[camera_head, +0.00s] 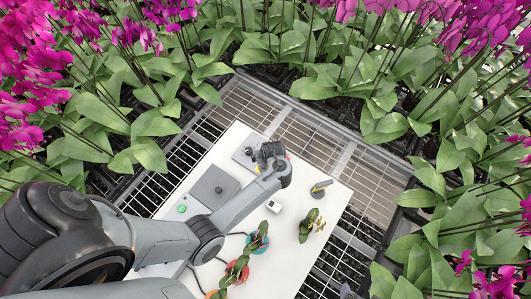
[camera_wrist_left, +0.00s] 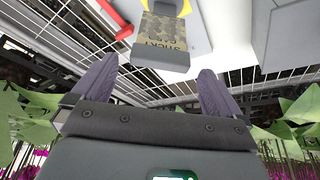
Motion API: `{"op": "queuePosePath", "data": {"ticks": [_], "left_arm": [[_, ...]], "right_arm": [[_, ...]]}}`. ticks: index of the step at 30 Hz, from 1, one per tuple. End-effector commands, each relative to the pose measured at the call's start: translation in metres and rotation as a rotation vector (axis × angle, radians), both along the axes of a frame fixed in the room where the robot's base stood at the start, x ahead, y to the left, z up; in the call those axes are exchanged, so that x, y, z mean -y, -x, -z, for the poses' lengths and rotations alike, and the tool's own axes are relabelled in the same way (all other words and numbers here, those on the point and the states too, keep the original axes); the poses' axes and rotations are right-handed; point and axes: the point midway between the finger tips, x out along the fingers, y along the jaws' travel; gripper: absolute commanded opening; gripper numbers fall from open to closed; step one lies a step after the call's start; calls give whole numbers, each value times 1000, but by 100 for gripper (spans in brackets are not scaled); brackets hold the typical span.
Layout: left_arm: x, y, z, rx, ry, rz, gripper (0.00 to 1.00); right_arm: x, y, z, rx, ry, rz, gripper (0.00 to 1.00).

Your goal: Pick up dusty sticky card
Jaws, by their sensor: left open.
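My left gripper (camera_head: 268,153) is at the far end of the white table, over a grey plate (camera_head: 242,158). In the left wrist view my left gripper (camera_wrist_left: 156,85) is open, with its two dark fingers apart and nothing between them. Ahead of the fingers, apart from them, is a flat piece that looks like the dusty sticky card (camera_wrist_left: 160,34). In the head view the gripper hides most of that spot, and I cannot make out the card. My right gripper is not in view.
The white table (camera_head: 322,207) holds a grey box (camera_head: 212,186), a small white device (camera_head: 273,205), a yellow-tipped grey cylinder (camera_head: 320,187) and small potted plants (camera_head: 257,240). A red bar (camera_wrist_left: 108,20) shows in the wrist view. Orchids crowd around the metal grid bench (camera_head: 375,188).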

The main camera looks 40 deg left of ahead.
Motion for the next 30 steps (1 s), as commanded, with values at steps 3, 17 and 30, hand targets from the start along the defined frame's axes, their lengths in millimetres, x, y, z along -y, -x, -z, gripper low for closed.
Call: {"op": "queuePosePath", "data": {"ticks": [3, 17, 30], "left_arm": [[-6, -3, 19, -3, 2, -1, 100], [-12, -8, 37, 0, 1, 0, 100], [-12, -8, 37, 0, 2, 0, 39]], "right_arm": [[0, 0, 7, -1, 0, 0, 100], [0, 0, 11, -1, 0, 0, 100], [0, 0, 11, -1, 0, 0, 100]]}}
